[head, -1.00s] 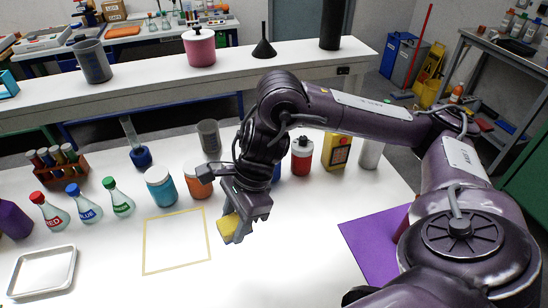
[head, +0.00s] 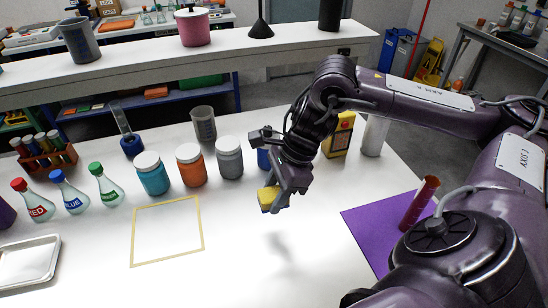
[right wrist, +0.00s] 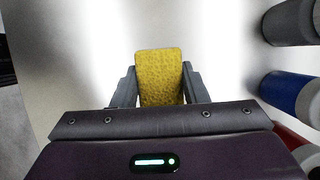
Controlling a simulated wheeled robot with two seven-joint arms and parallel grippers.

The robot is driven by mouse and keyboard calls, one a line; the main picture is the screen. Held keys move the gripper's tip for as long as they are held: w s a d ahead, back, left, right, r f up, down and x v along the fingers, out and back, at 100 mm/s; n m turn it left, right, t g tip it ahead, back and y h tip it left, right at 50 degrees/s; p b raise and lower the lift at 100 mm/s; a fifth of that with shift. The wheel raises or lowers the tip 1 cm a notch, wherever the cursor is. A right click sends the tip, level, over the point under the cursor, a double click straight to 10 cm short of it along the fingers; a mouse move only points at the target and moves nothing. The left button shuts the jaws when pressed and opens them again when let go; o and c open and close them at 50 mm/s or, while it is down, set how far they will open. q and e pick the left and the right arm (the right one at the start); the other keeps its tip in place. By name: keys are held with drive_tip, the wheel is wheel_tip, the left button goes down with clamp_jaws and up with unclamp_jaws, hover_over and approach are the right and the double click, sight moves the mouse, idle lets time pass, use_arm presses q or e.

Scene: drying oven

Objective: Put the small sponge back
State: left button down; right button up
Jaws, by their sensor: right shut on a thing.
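The small yellow sponge (head: 268,198) is held in my right gripper (head: 277,200), above the white table. In the right wrist view the sponge (right wrist: 160,76) sits between the two fingers, which touch its sides. A shadow lies on the table below and to the right of the gripper. A yellow tape square (head: 134,240) is marked on the table to the left of the gripper, and it is empty. My left gripper is not in view.
Blue, orange and grey jars (head: 230,158) stand behind and left of the gripper. A yellow box (head: 340,136) and a white cylinder (head: 375,136) stand behind my arm. A purple mat (head: 372,232) with a red tube (head: 420,202) lies right. The table centre is clear.

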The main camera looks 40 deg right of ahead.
sight(268, 227)
wheel_tip(268, 227, down, 8)
drive_tip(key=shift+f, duration=0.2)
idle(0.3)
drive_tip(key=shift+f, duration=0.2)
drive_tip(key=o, duration=0.9)
drive_tip(key=shift+o, duration=0.2)
drive_tip(key=shift+r, duration=0.25)
drive_tip(key=v, duration=1.2)
